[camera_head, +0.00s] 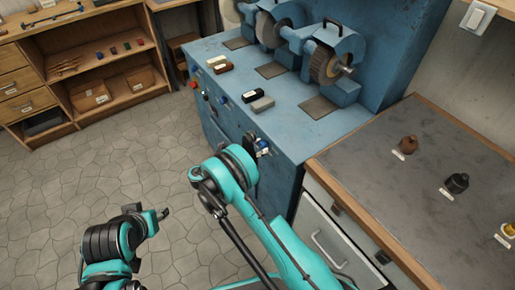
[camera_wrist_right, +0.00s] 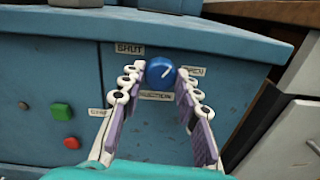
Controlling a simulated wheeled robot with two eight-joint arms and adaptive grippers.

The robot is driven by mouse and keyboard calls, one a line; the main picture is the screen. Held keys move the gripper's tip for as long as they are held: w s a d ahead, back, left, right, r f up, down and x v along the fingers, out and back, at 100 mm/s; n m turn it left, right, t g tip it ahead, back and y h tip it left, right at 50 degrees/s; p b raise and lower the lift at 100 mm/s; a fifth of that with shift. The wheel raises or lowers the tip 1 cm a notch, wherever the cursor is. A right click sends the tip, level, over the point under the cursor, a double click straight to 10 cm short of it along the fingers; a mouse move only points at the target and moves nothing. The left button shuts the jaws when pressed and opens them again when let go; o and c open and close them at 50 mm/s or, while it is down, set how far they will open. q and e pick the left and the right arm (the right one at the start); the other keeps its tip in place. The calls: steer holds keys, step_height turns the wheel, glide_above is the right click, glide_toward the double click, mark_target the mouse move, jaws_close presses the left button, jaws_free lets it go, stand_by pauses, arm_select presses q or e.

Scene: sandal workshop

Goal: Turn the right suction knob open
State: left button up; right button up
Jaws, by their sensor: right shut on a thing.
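The blue suction knob (camera_wrist_right: 160,72) sits on the front panel of the blue machine, with a white pointer line slanting to its upper right. A SHUT label (camera_wrist_right: 129,48) is at its upper left, another label (camera_wrist_right: 192,71) at its right, and one below. My right gripper (camera_wrist_right: 161,78) is shut on the knob, one finger on each side. In the head view my right gripper (camera_head: 262,147) is at the right end of the machine's front, partly hidden by its own arm. My left gripper (camera_head: 149,211) is over the floor, away from the machine; its opening is unclear.
A green button (camera_wrist_right: 61,110) and a red button (camera_wrist_right: 72,143) are left of the knob. The blue machine (camera_head: 325,120) carries grinding wheels and several small blocks. A workbench (camera_head: 430,150) with a wooden edge stands close on the right. The floor at left is clear.

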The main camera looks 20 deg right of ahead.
steer(key=m, duration=1.1)
steer(key=shift+y, duration=0.3)
steer(key=shift+m, duration=0.3)
steer(key=o, duration=1.2)
steer(key=shift+c, duration=0.2)
steer(key=v, duration=1.2)
